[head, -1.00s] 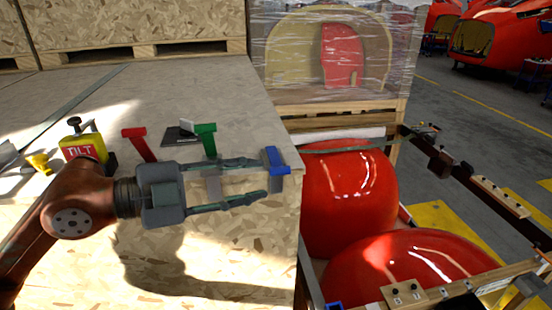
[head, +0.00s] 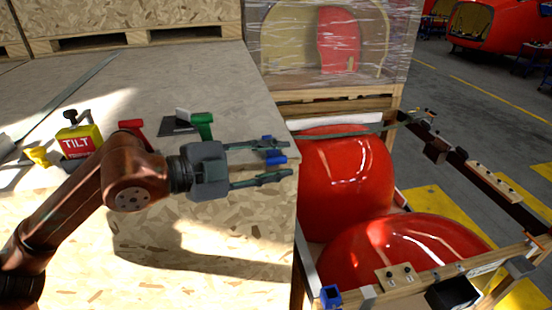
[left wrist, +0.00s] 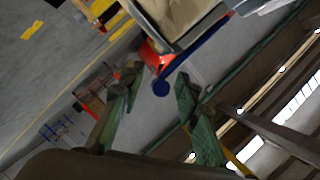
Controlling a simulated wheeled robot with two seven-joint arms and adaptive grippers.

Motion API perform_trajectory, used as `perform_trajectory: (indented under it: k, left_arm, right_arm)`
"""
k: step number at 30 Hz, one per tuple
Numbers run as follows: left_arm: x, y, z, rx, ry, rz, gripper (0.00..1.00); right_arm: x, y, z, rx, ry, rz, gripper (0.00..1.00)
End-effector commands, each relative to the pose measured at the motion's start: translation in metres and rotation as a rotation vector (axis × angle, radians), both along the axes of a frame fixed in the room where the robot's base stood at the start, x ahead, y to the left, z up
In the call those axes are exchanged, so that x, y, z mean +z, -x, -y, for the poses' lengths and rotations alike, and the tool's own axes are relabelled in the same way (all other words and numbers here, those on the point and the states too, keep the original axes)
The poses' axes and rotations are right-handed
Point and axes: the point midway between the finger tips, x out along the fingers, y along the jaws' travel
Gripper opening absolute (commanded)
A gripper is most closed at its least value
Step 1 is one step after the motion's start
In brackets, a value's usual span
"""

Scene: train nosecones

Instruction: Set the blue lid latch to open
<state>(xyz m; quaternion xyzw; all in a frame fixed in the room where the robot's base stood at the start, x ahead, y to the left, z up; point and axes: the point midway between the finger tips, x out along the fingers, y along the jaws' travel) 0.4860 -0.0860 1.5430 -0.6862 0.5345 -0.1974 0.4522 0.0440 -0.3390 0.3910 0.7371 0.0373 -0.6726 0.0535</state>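The blue lid latch (head: 276,160) is at the right edge of the pale wooden crate top in the head view, partly hidden by a finger. In the left wrist view it is a blue bar with a round end (left wrist: 161,88). My left gripper (head: 287,159) is open, with its fingers either side of the latch in the picture. In the left wrist view the round end lies between the open fingers (left wrist: 157,78). I cannot tell whether a finger touches it. My right gripper is not in view.
A green latch (head: 203,125) and a red latch (head: 132,127) stand on the crate top (head: 150,80). A yellow TILT box (head: 78,142) is further left. Red nosecones (head: 345,180) lie in a frame right of the crate.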

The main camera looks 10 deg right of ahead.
Motion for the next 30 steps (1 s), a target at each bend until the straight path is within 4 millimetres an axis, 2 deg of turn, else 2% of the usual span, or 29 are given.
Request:
perform_trajectory:
  k: [2,15,30]
  left_arm:
    - [-0.0001,0.0001,-0.0001,0.0,0.0,0.0,0.3]
    - [-0.0001,0.0002,-0.0003,0.0,0.0,0.0,0.0]
    - [-0.0001,0.0003,-0.0004,0.0,0.0,-0.001,0.0]
  right_arm:
    - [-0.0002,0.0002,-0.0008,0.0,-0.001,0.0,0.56]
    - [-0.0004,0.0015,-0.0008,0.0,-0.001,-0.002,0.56]
    - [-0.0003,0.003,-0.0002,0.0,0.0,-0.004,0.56]
